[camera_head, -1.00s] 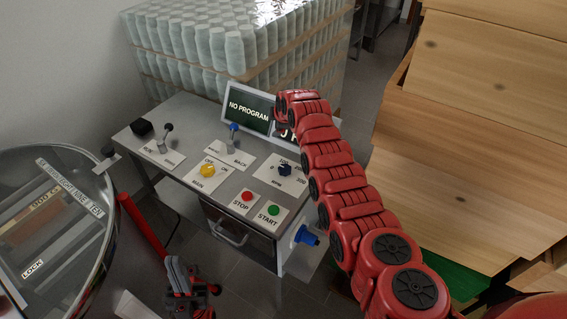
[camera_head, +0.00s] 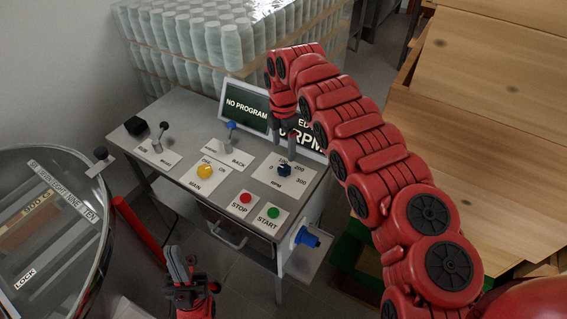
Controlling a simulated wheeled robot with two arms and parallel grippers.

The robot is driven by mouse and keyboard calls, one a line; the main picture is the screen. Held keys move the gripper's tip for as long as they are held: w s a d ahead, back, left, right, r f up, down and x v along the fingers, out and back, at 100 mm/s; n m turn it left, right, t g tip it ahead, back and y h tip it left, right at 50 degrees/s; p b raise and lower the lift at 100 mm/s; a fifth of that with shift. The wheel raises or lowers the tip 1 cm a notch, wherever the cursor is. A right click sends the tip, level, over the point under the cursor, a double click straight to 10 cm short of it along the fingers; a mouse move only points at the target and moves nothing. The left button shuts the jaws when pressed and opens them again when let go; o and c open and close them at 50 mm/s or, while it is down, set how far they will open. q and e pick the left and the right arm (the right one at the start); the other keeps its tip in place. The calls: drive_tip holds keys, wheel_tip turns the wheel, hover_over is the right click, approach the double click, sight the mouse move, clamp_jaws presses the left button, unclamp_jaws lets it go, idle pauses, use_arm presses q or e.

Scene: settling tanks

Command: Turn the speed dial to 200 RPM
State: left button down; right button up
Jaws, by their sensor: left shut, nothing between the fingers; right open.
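The small dark blue speed dial (camera_head: 285,169) sits on a white RPM plate (camera_head: 288,178) at the right of the grey control panel. The plate carries the marks 0, 100, 200 and 300; the dial's exact pointing is too small to read. My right gripper (camera_head: 290,138) is open and points down, just behind and above the dial, apparently apart from it. A speed display (camera_head: 311,142) behind it is partly hidden by my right arm; its number cannot be read. My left gripper (camera_head: 188,290) is shut and empty, low in front of the panel.
The panel also holds a yellow MAIN switch (camera_head: 205,170), red STOP (camera_head: 245,197) and green START (camera_head: 273,212) buttons, two levers and a NO PROGRAM screen (camera_head: 246,105). A round glass-lidded machine (camera_head: 50,230) stands left. Wooden boxes (camera_head: 480,130) stand right.

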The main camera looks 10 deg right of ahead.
sight(283, 168)
wheel_tip(283, 168, down, 7)
drive_tip(key=shift+a+f+p, duration=0.1)
drive_tip(key=shift+a+p, duration=0.05)
drive_tip(key=shift+p, duration=0.5)
drive_tip(key=shift+f, duration=0.9)
clamp_jaws()
